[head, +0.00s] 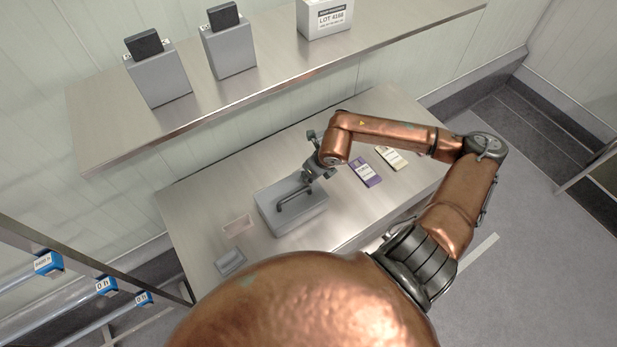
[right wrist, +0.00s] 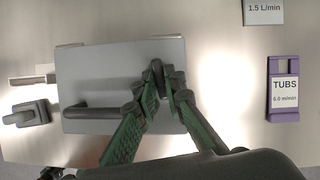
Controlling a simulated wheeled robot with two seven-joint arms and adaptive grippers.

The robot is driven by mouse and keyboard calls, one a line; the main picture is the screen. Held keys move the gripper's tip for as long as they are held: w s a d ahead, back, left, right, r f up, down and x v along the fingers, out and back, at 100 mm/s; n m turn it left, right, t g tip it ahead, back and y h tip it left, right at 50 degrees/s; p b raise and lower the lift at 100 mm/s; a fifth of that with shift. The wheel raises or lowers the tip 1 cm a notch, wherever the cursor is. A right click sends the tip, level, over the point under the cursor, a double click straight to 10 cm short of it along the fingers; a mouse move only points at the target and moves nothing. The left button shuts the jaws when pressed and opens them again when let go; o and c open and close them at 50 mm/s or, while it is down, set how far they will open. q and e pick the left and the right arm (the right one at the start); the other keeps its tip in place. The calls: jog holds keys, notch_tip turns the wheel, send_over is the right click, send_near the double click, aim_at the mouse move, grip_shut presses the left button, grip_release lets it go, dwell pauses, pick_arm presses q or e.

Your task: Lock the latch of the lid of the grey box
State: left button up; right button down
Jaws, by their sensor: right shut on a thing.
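The grey box (head: 302,217) sits on the steel table with its lid down. A dark bar-shaped handle (head: 290,203) lies along the lid; it also shows in the right wrist view (right wrist: 92,112). My left gripper is not in view.
Right of the box lie a purple TUBS tag (head: 366,172) and a pale card (head: 391,158). Left of it are a shallow pinkish tray (head: 238,225) and a small grey piece (head: 230,262).

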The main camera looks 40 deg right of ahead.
jog(key=shift+a+m+h+b, duration=0.1)
jog(key=shift+m+h+b, duration=0.4)
jog(key=shift+m+b, duration=0.65)
jog(key=c, duration=2.3)
grip_release()
jog(key=v, duration=1.2)
